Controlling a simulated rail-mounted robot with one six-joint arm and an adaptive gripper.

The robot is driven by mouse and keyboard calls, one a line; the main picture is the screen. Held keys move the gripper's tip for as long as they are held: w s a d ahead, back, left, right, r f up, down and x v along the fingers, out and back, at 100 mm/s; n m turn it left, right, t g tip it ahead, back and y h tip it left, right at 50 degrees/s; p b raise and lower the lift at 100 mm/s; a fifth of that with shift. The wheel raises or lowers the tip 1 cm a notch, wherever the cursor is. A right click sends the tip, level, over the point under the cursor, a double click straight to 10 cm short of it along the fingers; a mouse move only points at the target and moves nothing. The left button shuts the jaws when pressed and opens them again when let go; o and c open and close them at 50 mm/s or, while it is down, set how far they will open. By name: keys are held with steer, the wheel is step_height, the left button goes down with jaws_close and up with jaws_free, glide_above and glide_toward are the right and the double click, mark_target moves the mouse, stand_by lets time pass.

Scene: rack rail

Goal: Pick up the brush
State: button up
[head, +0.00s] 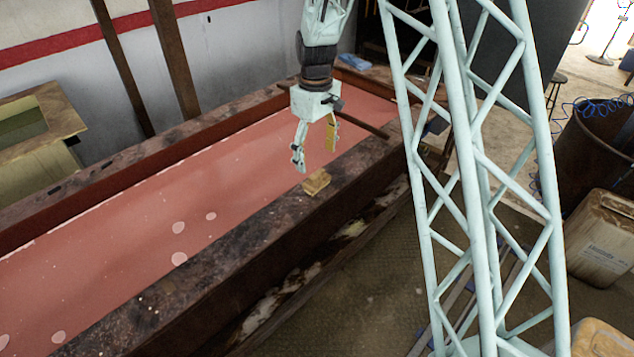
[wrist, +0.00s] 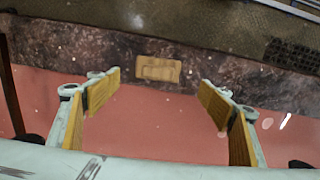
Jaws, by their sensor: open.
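The brush (head: 317,182) is a small tan, wood-coloured block lying on the dark, rusty beam along the near side of the red surface. In the wrist view the brush (wrist: 158,69) lies flat on the beam, near the middle and beyond my fingertips. My gripper (head: 316,158) is open and empty above the red surface, a little above and behind the brush in the head view. Its two fingers with yellow pads also show in the wrist view (wrist: 160,80), spread to either side of the brush and apart from it.
The rusty beam (head: 215,260) borders the long red surface (head: 130,230). A dark bar (head: 362,124) sticks out behind my gripper. A blue cloth (head: 354,62) lies at the far end. A dark grate (wrist: 292,57) shows at right in the wrist view. The beam around the brush looks clear.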

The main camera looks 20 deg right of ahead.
mark_target(317, 173)
steer(key=shift+f, duration=2.2)
steer(key=shift+w+d+f, duration=0.1)
steer(key=shift+f, duration=1.2)
steer(key=shift+w+d+f, duration=0.1)
steer(key=shift+f, duration=1.2)
steer(key=shift+c, duration=0.7)
steer(key=c, duration=0.8)
